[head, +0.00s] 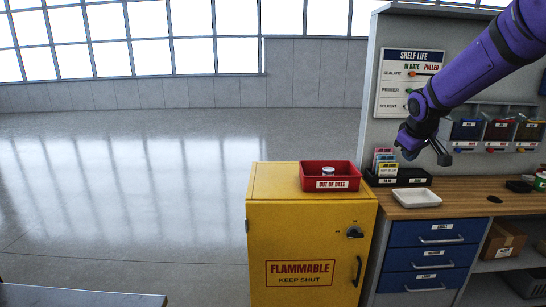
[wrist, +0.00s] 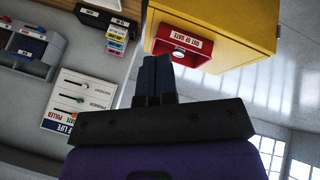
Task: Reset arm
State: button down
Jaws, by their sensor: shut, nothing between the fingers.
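My gripper (head: 424,153) hangs from my purple arm at the upper right of the head view, in front of the grey back panel and above the bench. In the wrist view my gripper (wrist: 157,62) has its two dark fingers together, with nothing between them. It is clear of the bench and of everything on it.
A yellow flammable cabinet (head: 257,223) stands left of the bench (head: 465,196). A red "out of date" tray (head: 331,184) on it holds a small pale round item (head: 328,171). A white tray (head: 416,198) lies on the bench. Open floor (head: 120,200) stretches left.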

jog(key=s+a+r+m, duration=0.15)
jog(key=s+r, duration=0.25)
jog(key=s, duration=0.7)
jog(key=s+a+r+m, duration=0.1)
jog(key=s+a+r, duration=0.25)
jog(key=s, duration=0.65)
jog(key=s+a+f+m+y, duration=0.1)
jog(key=s, duration=0.8)
jog(key=s+a+f+m+y, duration=0.1)
jog(key=s, duration=0.8)
jog(key=shift+s+a+f+g, duration=0.15)
jog(key=shift+s+a+g, duration=0.2)
jog(key=shift+g, duration=0.05)
